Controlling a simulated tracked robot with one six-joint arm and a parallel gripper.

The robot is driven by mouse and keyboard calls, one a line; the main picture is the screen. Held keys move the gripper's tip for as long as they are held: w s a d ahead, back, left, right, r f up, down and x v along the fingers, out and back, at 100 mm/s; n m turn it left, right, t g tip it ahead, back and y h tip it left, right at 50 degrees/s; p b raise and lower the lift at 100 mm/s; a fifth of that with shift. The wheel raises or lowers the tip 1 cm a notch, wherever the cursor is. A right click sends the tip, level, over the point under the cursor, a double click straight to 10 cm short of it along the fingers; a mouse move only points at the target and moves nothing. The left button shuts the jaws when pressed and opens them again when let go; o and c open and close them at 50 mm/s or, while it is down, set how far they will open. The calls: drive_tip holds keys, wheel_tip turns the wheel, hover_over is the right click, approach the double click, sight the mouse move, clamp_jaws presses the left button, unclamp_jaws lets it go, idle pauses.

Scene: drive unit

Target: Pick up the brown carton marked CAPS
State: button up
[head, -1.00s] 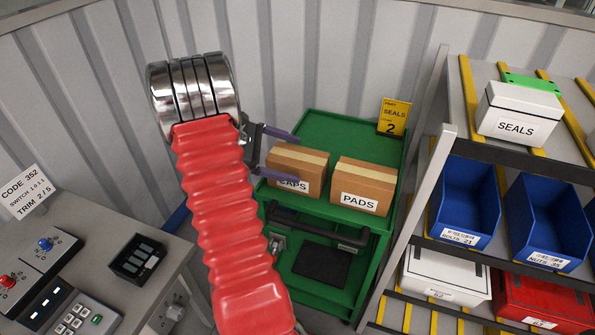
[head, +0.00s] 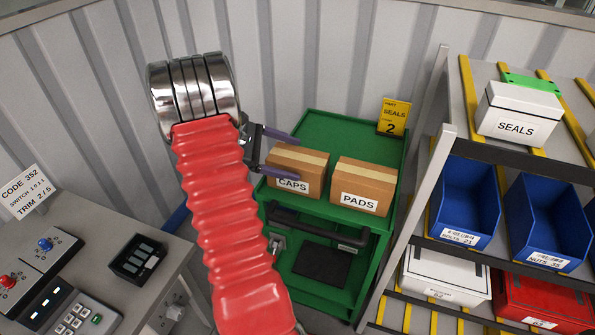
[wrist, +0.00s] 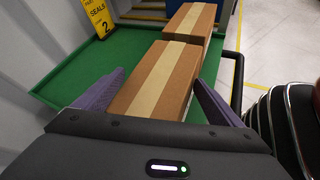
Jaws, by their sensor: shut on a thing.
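The brown carton marked CAPS (head: 297,168) sits on the green cart's top (head: 345,127), left of the similar carton marked PADS (head: 363,187). My gripper (head: 284,156) reaches in from the left, one finger along the carton's far side and one along its front. In the wrist view my gripper (wrist: 163,98) has a purple finger on each side of the CAPS carton (wrist: 155,80) and is shut on it. The PADS carton (wrist: 192,22) lies just beyond it. I see no clear gap between the CAPS carton and the cart top.
A yellow SEALS sign (head: 394,117) stands at the cart's back right corner. A rack with blue bins (head: 468,203) and a white SEALS box (head: 517,113) is on the right. A control desk (head: 90,260) is at lower left. The cart's back area is bare.

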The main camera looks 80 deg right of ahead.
drive_tip(key=shift+r, duration=0.35)
drive_tip(key=shift+c, duration=1)
wheel_tip(320, 180, up, 17)
drive_tip(key=shift+r, duration=0.2)
drive_tip(key=shift+c, duration=0.3)
